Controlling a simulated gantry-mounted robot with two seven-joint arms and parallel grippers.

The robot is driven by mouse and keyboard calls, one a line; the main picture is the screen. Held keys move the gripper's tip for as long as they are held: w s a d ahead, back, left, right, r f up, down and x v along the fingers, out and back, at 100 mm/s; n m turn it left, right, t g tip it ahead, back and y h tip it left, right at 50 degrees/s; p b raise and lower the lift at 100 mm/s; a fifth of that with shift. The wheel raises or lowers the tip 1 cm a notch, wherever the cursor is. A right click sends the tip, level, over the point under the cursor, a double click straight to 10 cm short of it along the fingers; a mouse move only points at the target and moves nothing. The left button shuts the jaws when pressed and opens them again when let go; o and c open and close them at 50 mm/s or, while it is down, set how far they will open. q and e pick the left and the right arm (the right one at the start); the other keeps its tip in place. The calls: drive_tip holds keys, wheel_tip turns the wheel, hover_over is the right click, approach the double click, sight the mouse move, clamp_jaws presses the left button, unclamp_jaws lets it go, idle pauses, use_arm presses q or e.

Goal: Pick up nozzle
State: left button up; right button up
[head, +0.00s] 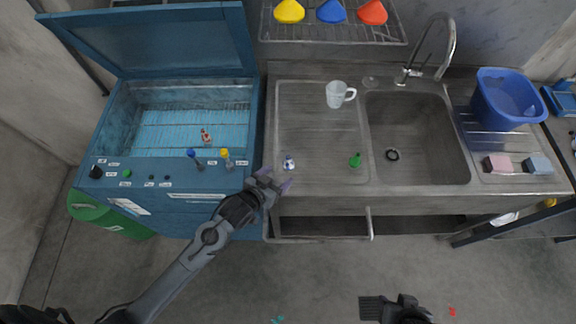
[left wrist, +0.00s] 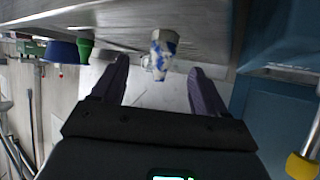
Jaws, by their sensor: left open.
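A small white-and-blue piece (head: 289,161), which looks like the nozzle, stands near the front edge of the sink counter's left drainboard. In the left wrist view the white-and-blue piece (left wrist: 160,50) shows between and beyond my fingertips, apart from them. My left gripper (head: 277,180) is open and empty, just in front of it at the counter edge; its two fingers also show in the left wrist view (left wrist: 158,72). A dark part at the bottom of the head view, probably my right gripper (head: 372,308), is cut off, so its jaws are unclear.
A green piece (head: 355,161) and a clear mug (head: 335,95) stand on the drainboard (head: 300,125). The sink basin (head: 420,130) is to their right, with a blue bucket (head: 505,98) beyond. The open blue cabinet (head: 125,130) stands close on the left.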

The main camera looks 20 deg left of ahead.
sight(286, 166)
use_arm(q)
drive_tip(key=x, duration=0.3)
drive_tip(key=shift+w+f, duration=0.1)
drive_tip(key=shift+w, duration=0.1)
drive_tip(key=shift+a+x, duration=0.2)
drive_tip(key=shift+x, duration=2.4)
drive_tip(key=shift+w, duration=0.15)
drive_tip(key=shift+c, duration=0.3)
drive_tip(key=c, duration=1)
